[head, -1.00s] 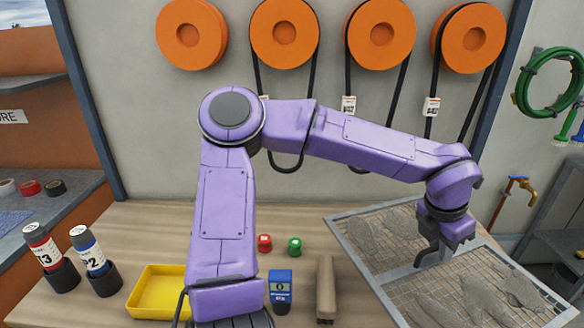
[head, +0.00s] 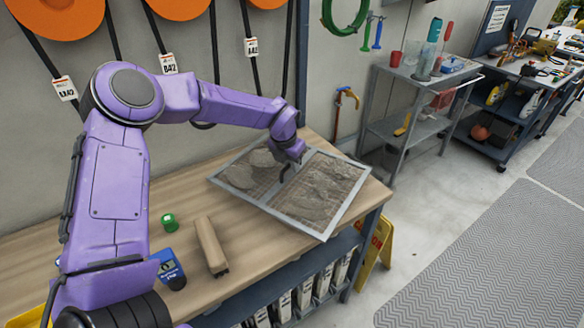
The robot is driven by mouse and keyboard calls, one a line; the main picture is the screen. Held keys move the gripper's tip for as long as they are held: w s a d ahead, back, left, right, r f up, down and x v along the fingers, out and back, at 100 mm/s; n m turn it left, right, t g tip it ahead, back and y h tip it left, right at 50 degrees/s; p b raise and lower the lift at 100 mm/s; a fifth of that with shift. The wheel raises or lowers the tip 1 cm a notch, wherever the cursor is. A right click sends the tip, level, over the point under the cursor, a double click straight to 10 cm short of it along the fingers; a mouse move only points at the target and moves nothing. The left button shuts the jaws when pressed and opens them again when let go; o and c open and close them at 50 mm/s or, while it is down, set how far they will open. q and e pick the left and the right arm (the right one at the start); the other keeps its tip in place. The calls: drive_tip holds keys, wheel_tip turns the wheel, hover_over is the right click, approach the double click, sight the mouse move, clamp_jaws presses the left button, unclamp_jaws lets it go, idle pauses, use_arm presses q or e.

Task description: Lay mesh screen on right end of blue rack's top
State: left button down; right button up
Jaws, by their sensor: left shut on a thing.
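The mesh screen (head: 329,224) is a grey metal frame with a middle bar and two wire panels clogged with grey-brown matter. It is at the right end of the wooden workbench, with its front corner past the bench's front edge. I cannot tell whether it rests on the bench or hangs just above it. My left gripper (head: 287,174) is shut on its middle bar from above. A dark blue rack (head: 504,148) with shelves stands at the far right, its top holding tools and small items. My right gripper is not in view.
The workbench (head: 180,192) carries a green-capped item (head: 169,221), a tan block (head: 211,245) and a blue device (head: 168,268). A grey shelf cart (head: 389,128) with bottles stands between bench and rack. A yellow floor sign (head: 375,240) stands by the bench. Open floor lies right, with grey mats (head: 470,265).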

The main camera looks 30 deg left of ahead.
use_arm(q)
drive_tip(key=x, duration=0.3)
drive_tip(key=shift+s+a+f+p, duration=0.15)
drive_tip(key=shift+f+p, duration=0.15)
drive_tip(key=shift+f, duration=0.1)
drive_tip(key=c, duration=1.1)
unclamp_jaws()
drive_tip(key=shift+s, duration=0.1)
drive_tip(key=b+v, duration=0.1)
drive_tip(key=v, duration=1.1)
drive_tip(key=shift+b, duration=0.4)
